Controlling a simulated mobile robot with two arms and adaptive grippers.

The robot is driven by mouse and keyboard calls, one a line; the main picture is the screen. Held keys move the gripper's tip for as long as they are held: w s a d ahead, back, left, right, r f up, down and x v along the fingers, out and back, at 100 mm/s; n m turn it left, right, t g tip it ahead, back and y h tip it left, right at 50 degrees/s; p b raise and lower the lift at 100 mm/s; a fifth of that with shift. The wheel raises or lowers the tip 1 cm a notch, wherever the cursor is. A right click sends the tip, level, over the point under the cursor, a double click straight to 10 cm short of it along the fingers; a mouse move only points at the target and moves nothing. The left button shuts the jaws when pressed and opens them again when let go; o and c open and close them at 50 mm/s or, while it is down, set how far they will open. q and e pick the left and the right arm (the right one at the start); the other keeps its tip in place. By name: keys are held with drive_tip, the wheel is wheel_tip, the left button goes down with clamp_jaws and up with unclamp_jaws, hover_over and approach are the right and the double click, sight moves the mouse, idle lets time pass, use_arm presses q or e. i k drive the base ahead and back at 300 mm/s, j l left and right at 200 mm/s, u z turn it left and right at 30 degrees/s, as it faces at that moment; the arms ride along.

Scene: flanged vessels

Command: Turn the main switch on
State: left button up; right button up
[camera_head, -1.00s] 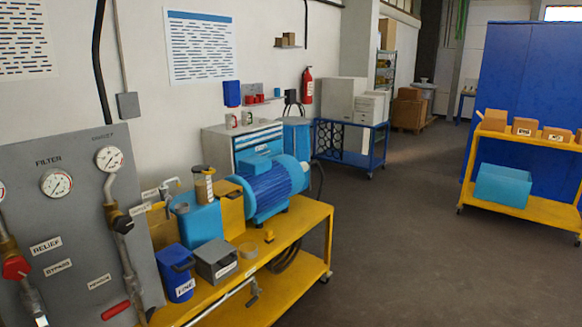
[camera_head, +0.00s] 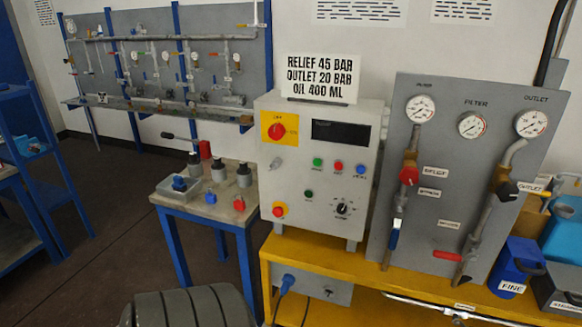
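The main switch (camera_head: 277,131) is a red rotary knob on a yellow plate, at the upper left of a light grey control box's front (camera_head: 318,215). Small lettering is on the plate, too small to read surely, and I cannot tell which way the knob is set. The box has a dark blank display (camera_head: 341,132), green, red and blue buttons, a black selector dial (camera_head: 343,209) and a smaller red knob on yellow (camera_head: 280,210) low on its left. Neither of my grippers is in view.
The box stands on a yellow bench (camera_head: 262,262) beside a grey gauge panel (camera_head: 458,190) with pipes and valves. A small blue-legged table (camera_head: 160,198) with parts stands left. A grey ribbed thing (camera_head: 190,308) is at the bottom edge. Open floor lies left.

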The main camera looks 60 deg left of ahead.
sight(276, 131)
drive_tip(key=u, duration=1.85)
